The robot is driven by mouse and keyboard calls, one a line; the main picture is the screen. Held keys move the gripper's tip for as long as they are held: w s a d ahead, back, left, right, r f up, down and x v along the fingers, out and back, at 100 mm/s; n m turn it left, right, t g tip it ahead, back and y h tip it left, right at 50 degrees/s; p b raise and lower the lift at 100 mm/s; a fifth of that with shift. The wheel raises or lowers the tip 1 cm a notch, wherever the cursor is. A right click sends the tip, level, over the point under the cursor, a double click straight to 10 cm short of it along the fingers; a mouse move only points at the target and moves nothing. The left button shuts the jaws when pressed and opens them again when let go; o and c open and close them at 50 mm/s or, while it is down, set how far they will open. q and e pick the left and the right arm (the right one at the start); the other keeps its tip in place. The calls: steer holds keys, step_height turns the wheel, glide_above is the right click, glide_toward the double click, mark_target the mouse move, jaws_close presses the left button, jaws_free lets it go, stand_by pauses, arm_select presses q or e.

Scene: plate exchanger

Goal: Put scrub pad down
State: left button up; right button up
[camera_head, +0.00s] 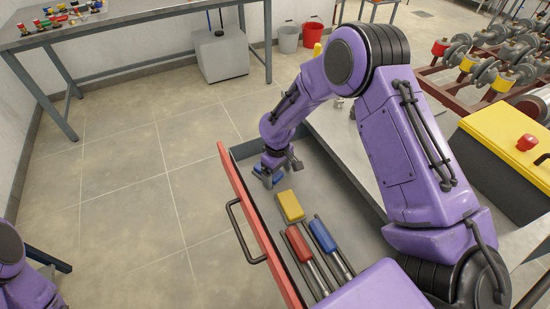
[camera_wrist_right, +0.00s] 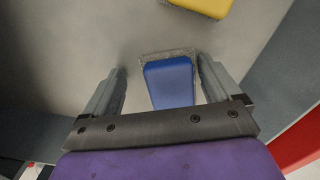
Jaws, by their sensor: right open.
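A blue scrub pad (camera_wrist_right: 169,82) with a grey rough edge lies on the floor of the open drawer. In the head view the blue pad (camera_head: 262,174) is partly hidden by my right gripper (camera_head: 278,170). In the wrist view my right gripper (camera_wrist_right: 163,76) is open, with one finger on each side of the pad and gaps visible. A yellow scrub pad (camera_head: 290,206) lies nearer in the same drawer, and it also shows at the top of the wrist view (camera_wrist_right: 208,4). My left gripper is out of view; only part of its purple arm shows at lower left.
The drawer has a red front (camera_head: 248,211) with a dark handle (camera_head: 236,233). A red-handled tool (camera_head: 298,243) and a blue-handled tool (camera_head: 322,234) lie in its near part. A yellow-topped box (camera_head: 510,130) stands right. The floor left of the drawer is clear.

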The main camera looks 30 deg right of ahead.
step_height(320, 180, up, 12)
steer(key=shift+w+f, duration=0.2)
steer(key=shift+w, duration=0.1)
steer(key=shift+a, duration=0.15)
